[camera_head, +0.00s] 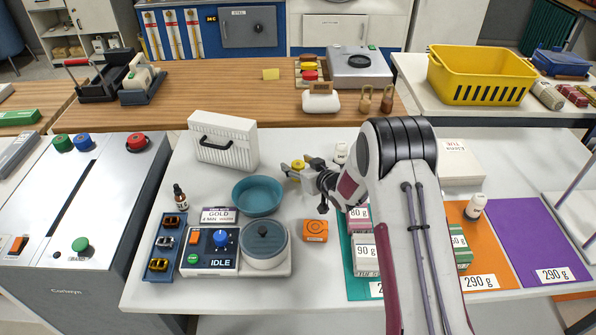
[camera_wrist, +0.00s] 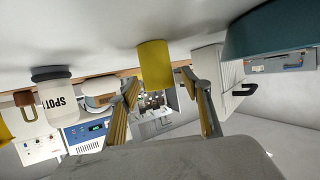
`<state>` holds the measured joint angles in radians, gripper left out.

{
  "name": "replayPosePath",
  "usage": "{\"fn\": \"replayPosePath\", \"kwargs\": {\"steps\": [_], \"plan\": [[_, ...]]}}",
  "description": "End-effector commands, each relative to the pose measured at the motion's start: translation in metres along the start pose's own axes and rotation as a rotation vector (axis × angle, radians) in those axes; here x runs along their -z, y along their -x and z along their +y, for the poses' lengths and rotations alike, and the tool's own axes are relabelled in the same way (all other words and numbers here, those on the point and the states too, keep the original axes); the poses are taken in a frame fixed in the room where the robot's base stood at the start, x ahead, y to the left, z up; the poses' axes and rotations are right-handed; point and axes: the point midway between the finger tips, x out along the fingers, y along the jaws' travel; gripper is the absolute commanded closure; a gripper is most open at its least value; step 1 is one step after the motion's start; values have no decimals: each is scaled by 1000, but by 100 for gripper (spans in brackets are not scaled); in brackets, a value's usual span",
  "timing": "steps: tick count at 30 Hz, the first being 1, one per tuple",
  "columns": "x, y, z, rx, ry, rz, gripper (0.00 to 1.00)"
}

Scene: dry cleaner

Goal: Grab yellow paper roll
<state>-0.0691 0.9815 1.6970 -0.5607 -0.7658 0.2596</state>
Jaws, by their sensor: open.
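The yellow paper roll (camera_wrist: 155,65) is a plain yellow cylinder in the wrist view, ahead of my gripper (camera_wrist: 158,86), with the table surface above it in this inverted picture. My gripper's two fingers are apart, one on each side of the roll's lower part in the picture; I see no clear contact. In the head view my gripper (camera_head: 300,175) is low over the white table, pointing left, right of the teal bowl. A small yellow shape there appears to be the roll, partly hidden by the fingers.
A teal bowl (camera_head: 258,196) and a white ribbed case (camera_head: 223,141) stand left of my gripper. A white bottle (camera_wrist: 54,88) marked SPOT is close on the left in the wrist view. An orange box (camera_head: 315,231) and a grey-lidded pot (camera_head: 264,245) stand in front.

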Motion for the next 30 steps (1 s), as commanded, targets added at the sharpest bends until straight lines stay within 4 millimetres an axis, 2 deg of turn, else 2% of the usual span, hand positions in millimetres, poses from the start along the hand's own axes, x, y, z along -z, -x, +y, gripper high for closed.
{"fn": "replayPosePath", "kwargs": {"steps": [2,6,7,20,30], "plan": [[0,0,0,0,0,0,54],[0,0,0,0,0,0,91],[0,0,0,0,0,0,94],[3,1,0,0,1,1,94],[28,11,0,-1,1,3,94]]}}
